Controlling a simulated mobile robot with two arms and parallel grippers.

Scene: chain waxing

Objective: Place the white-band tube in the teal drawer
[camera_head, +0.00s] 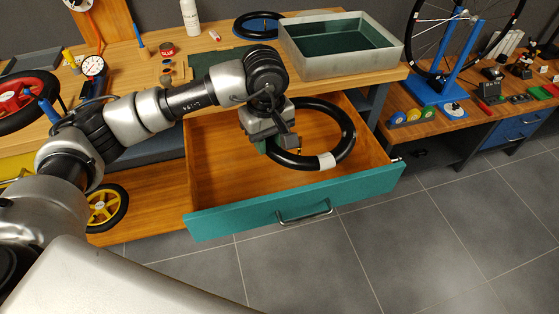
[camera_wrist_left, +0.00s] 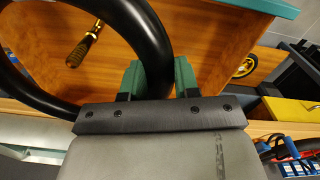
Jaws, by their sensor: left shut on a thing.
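The white-band tube is a black ring (camera_head: 347,120) with a white band (camera_head: 326,161) on its near side. My left gripper (camera_head: 278,148) is shut on the tube's left side, inside the outline of the open teal drawer (camera_head: 300,208). I cannot tell whether the tube touches the drawer floor. In the left wrist view the tube (camera_wrist_left: 152,38) passes between the two green fingertips (camera_wrist_left: 160,78), above the drawer's wooden floor (camera_wrist_left: 205,35). The white band is not visible there. My right gripper is not in view.
A grey tray (camera_head: 342,66) stands on the bench above the drawer. A gold-handled item (camera_wrist_left: 84,45) shows in the wrist view, over the wooden surface. A yellow-hubbed wheel (camera_head: 105,208) stands left of the drawer. The floor in front is clear.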

